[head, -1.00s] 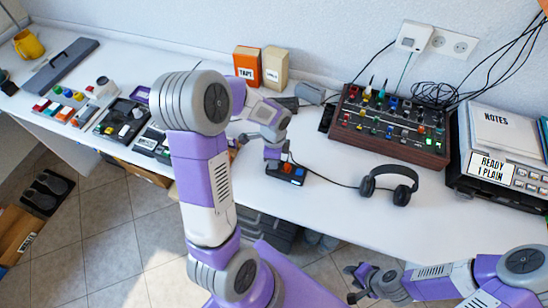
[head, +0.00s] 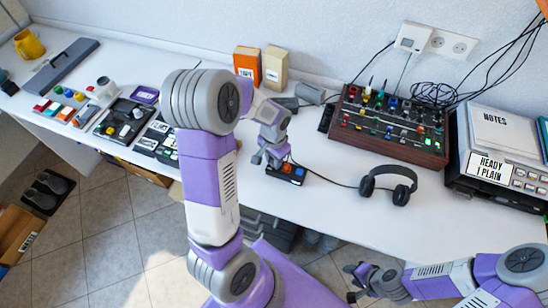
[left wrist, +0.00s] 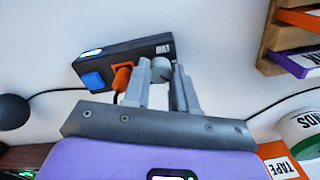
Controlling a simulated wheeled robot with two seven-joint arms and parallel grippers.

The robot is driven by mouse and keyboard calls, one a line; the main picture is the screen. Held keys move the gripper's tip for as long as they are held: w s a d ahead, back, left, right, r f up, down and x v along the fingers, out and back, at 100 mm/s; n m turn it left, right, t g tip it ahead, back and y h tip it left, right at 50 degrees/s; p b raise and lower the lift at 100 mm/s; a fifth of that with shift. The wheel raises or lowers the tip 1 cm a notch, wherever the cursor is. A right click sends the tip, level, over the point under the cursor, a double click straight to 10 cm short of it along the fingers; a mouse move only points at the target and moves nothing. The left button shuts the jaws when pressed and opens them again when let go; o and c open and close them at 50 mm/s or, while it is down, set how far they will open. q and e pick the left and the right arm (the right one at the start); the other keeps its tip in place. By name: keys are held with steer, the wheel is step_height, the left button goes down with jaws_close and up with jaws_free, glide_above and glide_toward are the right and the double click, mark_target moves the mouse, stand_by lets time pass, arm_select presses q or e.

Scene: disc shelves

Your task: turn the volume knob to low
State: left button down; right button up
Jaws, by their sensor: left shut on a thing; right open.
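A small black box (head: 288,174) with a blue button and an orange part lies on the white desk. In the left wrist view the box (left wrist: 138,56) shows a blue button (left wrist: 94,80), an orange part (left wrist: 121,78) and a grey round knob (left wrist: 161,68). My left gripper (left wrist: 162,74) is shut on this knob, with one finger on each side. In the head view my left gripper (head: 269,159) is at the left end of the box and hides the knob. Any setting marks are too small to read. My right gripper (head: 353,283) is open and empty, below the desk's front edge.
Headphones (head: 388,184) lie right of the box, with a cable running to it. A mixer (head: 388,130) and a grey device (head: 500,160) stand behind right. Two small boxes, orange (head: 247,64) and tan (head: 275,67), stand at the wall. The desk around the headphones is clear.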

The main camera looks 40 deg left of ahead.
arm_select(q)
steer(key=n+p, duration=0.1)
steer(key=n, duration=0.4)
steer(key=shift+n, duration=0.3)
steer(key=n+p, duration=0.2)
steer(key=n, duration=0.3)
steer(key=shift+p, duration=0.3)
steer(key=c, duration=0.9)
jaws_free()
step_height(320, 180, up, 8)
steer(key=p, duration=0.2)
steer(key=shift+f+p, duration=0.2)
steer(key=shift+p, duration=0.15)
